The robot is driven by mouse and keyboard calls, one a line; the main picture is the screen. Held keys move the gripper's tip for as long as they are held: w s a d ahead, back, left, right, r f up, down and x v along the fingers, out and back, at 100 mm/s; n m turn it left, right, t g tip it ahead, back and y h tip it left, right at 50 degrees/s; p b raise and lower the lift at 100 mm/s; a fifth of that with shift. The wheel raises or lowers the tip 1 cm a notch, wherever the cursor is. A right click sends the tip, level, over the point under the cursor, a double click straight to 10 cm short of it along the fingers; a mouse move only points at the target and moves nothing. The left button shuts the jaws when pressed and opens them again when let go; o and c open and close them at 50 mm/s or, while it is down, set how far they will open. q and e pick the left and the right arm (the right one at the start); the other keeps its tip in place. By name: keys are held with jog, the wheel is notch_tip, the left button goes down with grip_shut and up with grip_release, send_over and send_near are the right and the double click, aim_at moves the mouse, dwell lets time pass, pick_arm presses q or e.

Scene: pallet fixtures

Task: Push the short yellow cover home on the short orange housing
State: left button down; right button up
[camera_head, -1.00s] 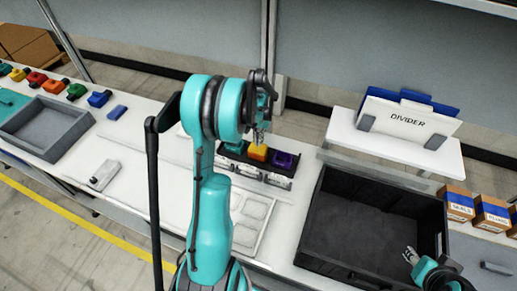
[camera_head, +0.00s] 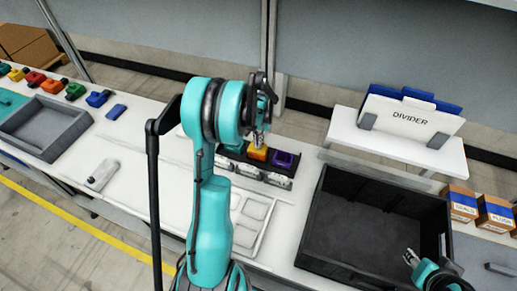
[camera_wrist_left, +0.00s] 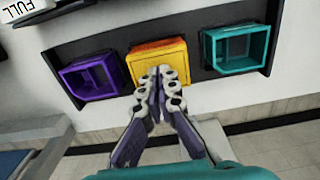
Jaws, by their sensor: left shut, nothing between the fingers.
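The yellow cover (camera_wrist_left: 158,62) sits in the middle place of the dark fixture, with an orange edge of the short orange housing (camera_wrist_left: 155,45) showing along it in the left wrist view. I cannot tell how deep the cover sits. In the head view the yellow cover (camera_head: 257,154) shows under my left gripper (camera_head: 261,140). That gripper (camera_wrist_left: 161,72) is shut and empty; its fingertips overlap the cover's near edge, and contact is not clear. My right gripper (camera_head: 409,257) hangs over the black bin's near right corner, too small to read.
An open purple housing (camera_wrist_left: 90,77) and an open teal housing (camera_wrist_left: 235,50) flank the cover in the dark fixture (camera_wrist_left: 200,72). A black bin (camera_head: 320,225) stands to the right. A grey tray (camera_head: 62,143) and several coloured parts lie at left.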

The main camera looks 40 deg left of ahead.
dwell(0.5)
pick_arm(q)
jog(key=shift+r+p, duration=2.2)
jog(key=shift+r, duration=1.3)
jog(key=s+d+r+m+t+b, duration=0.1)
jog(key=s+d+r+t+b, duration=0.15)
jog(key=d, duration=0.45)
jog(key=s+d+r+m+t+b, duration=0.1)
jog(key=s+d+r+b, duration=0.25)
jog(key=d, duration=0.45)
jog(key=s+d+f+m+t+b, duration=0.1)
jog(key=s+d+f+t+b, duration=0.1)
jog(key=s+d, duration=0.7)
jog(key=shift+d+f+m+t+b, duration=0.25)
jog(key=shift+d+m+t+b, duration=0.1)
jog(key=shift+t+b, duration=0.6)
